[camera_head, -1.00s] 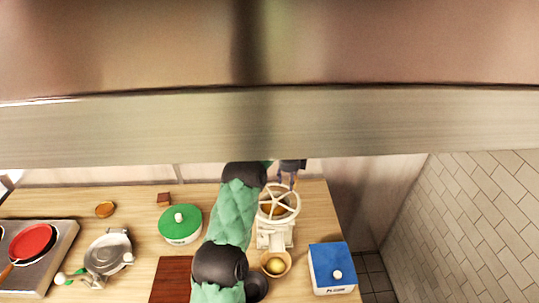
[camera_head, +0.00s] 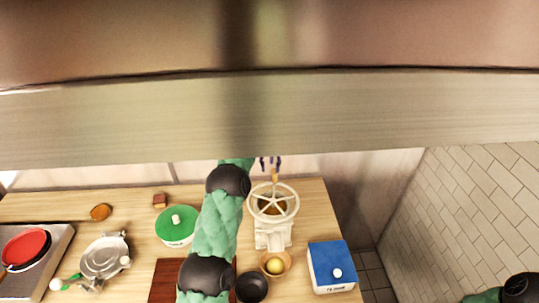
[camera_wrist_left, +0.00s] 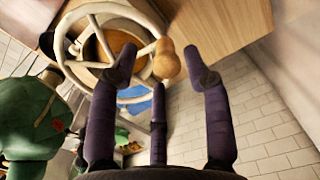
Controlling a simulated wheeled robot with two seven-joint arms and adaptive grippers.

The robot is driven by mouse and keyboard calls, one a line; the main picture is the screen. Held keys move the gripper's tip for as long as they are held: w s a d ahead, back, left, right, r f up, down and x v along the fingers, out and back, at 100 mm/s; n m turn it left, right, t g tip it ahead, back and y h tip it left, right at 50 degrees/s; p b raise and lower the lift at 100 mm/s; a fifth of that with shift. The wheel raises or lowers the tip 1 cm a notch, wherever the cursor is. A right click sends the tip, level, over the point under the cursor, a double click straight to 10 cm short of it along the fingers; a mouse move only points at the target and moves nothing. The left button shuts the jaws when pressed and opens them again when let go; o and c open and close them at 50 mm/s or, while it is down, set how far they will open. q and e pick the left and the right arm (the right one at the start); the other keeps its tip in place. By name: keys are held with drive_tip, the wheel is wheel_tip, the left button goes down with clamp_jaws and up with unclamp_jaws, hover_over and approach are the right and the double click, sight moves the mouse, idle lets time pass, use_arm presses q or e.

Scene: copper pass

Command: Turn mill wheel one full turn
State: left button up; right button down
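The mill (camera_head: 272,238) is cream-coloured and stands on the counter, with a spoked wheel (camera_head: 272,188) on top. A wooden knob (camera_head: 275,175) stands up from the wheel's far rim. My left gripper (camera_head: 270,162) is at the knob, partly hidden by the metal hood edge. In the left wrist view the knob (camera_wrist_left: 165,62) sits between the spread purple fingers of the left gripper (camera_wrist_left: 163,70), with gaps visible on both sides. The wheel (camera_wrist_left: 82,48) shows at upper left there. My right gripper is not in view; only part of that arm shows at lower right.
A metal hood (camera_head: 400,110) crosses the view above the counter. Near the mill are a bowl with a yellow ball (camera_head: 274,265), a black bowl (camera_head: 251,288), a blue-lidded box (camera_head: 331,262) and a green-lidded pot (camera_head: 176,226). A pan (camera_head: 27,248) is at far left.

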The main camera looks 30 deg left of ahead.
use_arm(q)
wheel_tip(320, 180, up, 5)
drive_tip(key=m+p, duration=0.1)
drive_tip(key=m, duration=0.5)
drive_tip(key=m+p, duration=0.2)
drive_tip(key=m, duration=0.5)
drive_tip(key=shift+s+d+r, duration=0.15)
